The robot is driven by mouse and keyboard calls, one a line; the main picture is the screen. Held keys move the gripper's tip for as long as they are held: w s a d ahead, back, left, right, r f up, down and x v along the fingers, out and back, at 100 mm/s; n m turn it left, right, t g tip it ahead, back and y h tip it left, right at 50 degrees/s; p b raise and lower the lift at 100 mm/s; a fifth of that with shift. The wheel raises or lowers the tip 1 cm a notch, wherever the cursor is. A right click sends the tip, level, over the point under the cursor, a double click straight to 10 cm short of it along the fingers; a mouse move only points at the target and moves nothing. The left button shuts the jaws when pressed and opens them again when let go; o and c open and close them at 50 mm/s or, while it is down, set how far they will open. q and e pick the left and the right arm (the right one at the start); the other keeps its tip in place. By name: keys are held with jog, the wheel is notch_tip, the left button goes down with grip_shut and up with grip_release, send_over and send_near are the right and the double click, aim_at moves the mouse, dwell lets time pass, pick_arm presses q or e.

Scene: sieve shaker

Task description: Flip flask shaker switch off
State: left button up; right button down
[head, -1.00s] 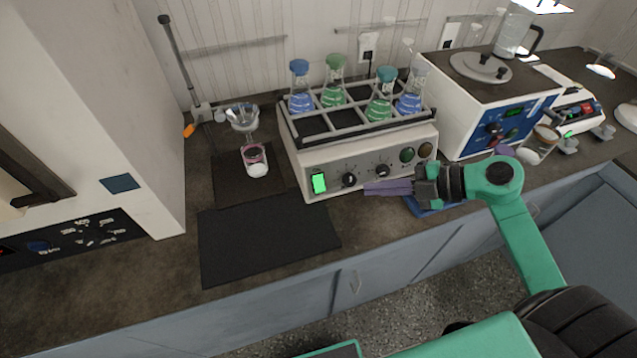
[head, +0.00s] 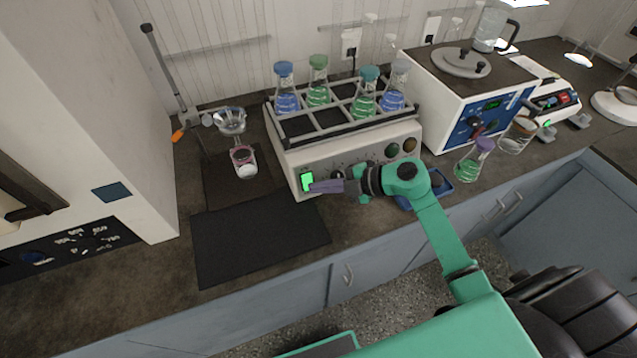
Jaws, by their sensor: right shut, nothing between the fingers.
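The flask shaker (head: 350,150) is a cream box with a grey rack on top holding several stoppered flasks of blue and green liquid. Its green lit switch (head: 307,181) is at the left end of the front panel. My right gripper (head: 312,187) is shut and empty, with its purple fingertips at the switch's lower right edge; I cannot tell whether they touch it. The gripper and wrist hide part of the panel and its knobs. My left gripper is not in view.
A black mat (head: 258,238) lies in front of the shaker on the left. A blue-fronted device (head: 470,105) stands to the right, with a green flask (head: 472,162) before it. A blue tray (head: 440,186) sits behind my right arm. A funnel stand (head: 232,125) is left.

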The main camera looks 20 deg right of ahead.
jog(key=shift+w+f, duration=0.5)
jog(key=f+t+b, duration=0.1)
jog(key=f+b, duration=0.1)
jog(key=b, duration=0.2)
jog(key=shift+n, duration=0.4)
jog(key=shift+r+p, duration=0.6)
jog(key=shift+r, duration=0.05)
jog(key=shift+w+r+p, duration=0.2)
jog(key=shift+r+p, duration=0.65)
jog(key=shift+p, duration=0.1)
jog(key=shift+y, duration=0.3)
